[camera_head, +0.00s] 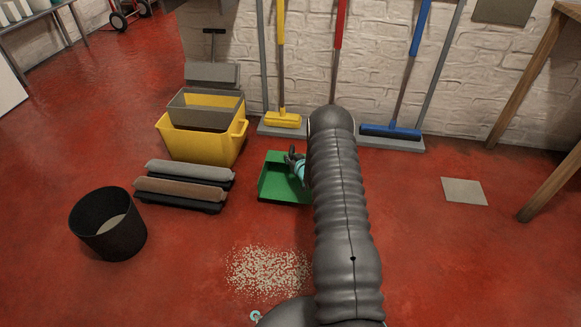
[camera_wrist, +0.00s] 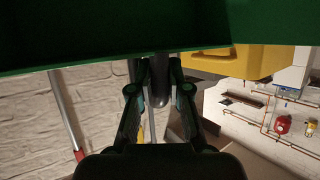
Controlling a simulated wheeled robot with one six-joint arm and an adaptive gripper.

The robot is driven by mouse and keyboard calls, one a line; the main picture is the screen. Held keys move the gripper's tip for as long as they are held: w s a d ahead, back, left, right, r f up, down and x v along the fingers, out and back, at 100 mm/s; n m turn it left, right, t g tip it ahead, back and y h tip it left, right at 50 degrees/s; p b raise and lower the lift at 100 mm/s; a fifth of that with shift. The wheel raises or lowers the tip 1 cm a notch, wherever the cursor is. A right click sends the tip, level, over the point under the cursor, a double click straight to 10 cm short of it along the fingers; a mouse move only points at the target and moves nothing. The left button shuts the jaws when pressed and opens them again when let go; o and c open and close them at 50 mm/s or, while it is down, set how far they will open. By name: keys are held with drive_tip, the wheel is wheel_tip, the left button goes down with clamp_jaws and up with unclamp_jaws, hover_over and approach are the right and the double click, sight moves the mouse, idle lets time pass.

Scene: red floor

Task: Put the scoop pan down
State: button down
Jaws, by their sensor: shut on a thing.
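The green scoop pan (camera_head: 274,189) is in the middle of the head view, by the wall with the brooms. In the wrist view, its dark green body (camera_wrist: 100,35) fills the top of the picture. My gripper (camera_head: 298,164) is at the pan's right back part, partly hidden behind my dark ribbed arm. In the wrist view, my gripper's two fingers (camera_wrist: 160,92) are shut on the pan's dark handle. I cannot tell whether the pan touches the floor.
A pile of pale granules (camera_head: 268,271) lies on the red floor in front. A yellow bucket (camera_head: 197,143), grey and brown brush heads (camera_head: 181,189) and a black bin (camera_head: 108,238) stand left. Brooms (camera_head: 391,132) lean on the wall. A pale square (camera_head: 463,191) lies right.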

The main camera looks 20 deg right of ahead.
drive_tip(key=shift+f+b, duration=0.3)
drive_tip(key=shift+f, duration=1.6)
drive_tip(key=shift+f, duration=0.15)
drive_tip(key=c, duration=1.1)
unclamp_jaws()
